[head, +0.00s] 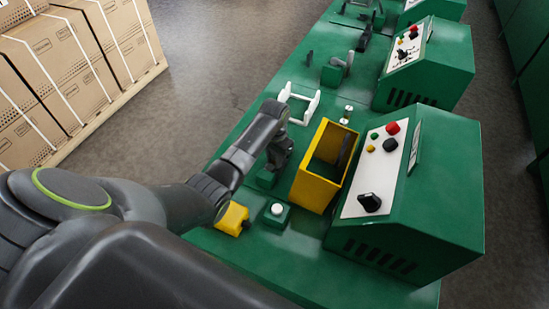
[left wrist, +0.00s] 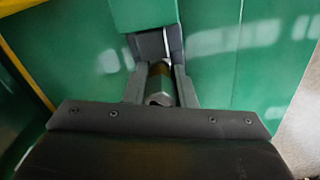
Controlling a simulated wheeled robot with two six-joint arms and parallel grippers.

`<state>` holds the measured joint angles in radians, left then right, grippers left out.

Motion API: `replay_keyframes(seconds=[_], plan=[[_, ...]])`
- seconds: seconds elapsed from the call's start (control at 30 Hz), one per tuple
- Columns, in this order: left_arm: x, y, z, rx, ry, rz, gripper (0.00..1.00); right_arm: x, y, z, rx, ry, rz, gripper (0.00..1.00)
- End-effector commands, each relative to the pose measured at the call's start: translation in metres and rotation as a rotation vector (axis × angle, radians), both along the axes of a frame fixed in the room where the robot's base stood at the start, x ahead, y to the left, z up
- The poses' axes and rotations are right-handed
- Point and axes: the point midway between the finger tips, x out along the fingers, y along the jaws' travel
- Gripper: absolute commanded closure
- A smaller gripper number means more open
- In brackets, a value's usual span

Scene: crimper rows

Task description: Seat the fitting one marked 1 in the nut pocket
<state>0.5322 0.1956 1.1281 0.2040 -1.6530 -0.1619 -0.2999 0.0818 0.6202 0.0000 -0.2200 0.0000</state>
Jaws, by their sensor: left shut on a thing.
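My left gripper (head: 278,152) reaches over the green bench from the left and points down beside a small green block (head: 267,179). In the left wrist view my left gripper (left wrist: 160,84) is shut on a short metallic fitting (left wrist: 158,88), grey at the near end and brownish farther up. No mark 1 is readable on it. Just beyond the fingers is a green block (left wrist: 143,14) with a grey recess below its edge. I cannot tell whether the fitting touches it or sits in the nut pocket. My right gripper is not in view.
A yellow open bin (head: 314,190) stands right of the gripper, with a green control box (head: 440,190) beyond. A white frame (head: 300,103), a small metallic piece (head: 347,114), a white-button block (head: 276,211) and a yellow piece (head: 232,218) are nearby. Cartons (head: 60,70) stand left, off the bench.

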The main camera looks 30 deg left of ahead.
Motion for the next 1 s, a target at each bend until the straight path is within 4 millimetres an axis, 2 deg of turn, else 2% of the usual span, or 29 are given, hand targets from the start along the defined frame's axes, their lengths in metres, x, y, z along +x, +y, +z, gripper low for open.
replay_keyframes(seconds=[0.43, 0.47, 0.6, 0.87, 1.0], plan=[[0.0003, -0.0002, -0.0086, 0.001, -0.001, -0.001, 1.00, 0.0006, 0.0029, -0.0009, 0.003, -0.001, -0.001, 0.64], [0.0003, -0.0002, -0.0080, 0.001, -0.002, -0.001, 0.73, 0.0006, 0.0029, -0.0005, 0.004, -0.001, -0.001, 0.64], [0.0003, -0.0002, -0.0078, 0.001, -0.001, -0.001, 0.55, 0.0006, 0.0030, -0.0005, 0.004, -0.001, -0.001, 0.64], [0.0003, -0.0002, -0.0072, 0.001, -0.001, -0.001, 0.55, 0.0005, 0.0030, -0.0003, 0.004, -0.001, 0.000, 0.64], [0.0010, -0.0001, 0.0000, 0.000, -0.004, -0.001, 0.55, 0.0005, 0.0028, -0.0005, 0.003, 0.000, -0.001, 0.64]])
